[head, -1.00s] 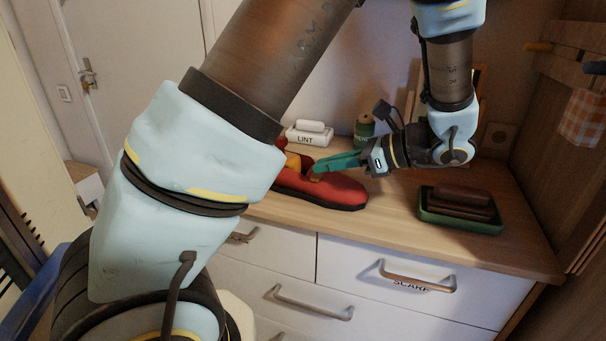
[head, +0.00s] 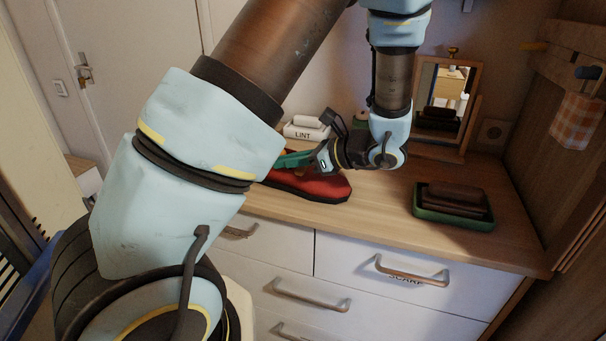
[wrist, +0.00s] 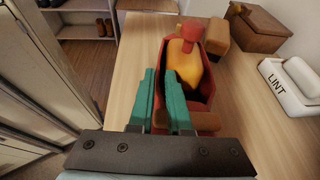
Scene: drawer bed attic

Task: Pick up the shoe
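The red shoe (head: 320,187) with a dark sole lies on the wooden dresser top, its rear hidden behind my arm in the head view. In the wrist view the shoe (wrist: 208,121) has an orange-yellow insert (wrist: 188,70) with a red knob inside its opening. My gripper (wrist: 160,75) has green fingers set apart, with a strip of the shoe's red side wall between them. The left finger is outside the shoe and the right one is at the opening. In the head view my gripper (head: 290,159) is low over the shoe, its tips hidden.
A green tray (head: 426,214) with dark brown items stands on the right. A white LINT box (head: 303,133) and a wooden-framed mirror (head: 447,95) are at the back. A brown box (wrist: 262,27) shows in the wrist view. The dresser top between shoe and tray is clear.

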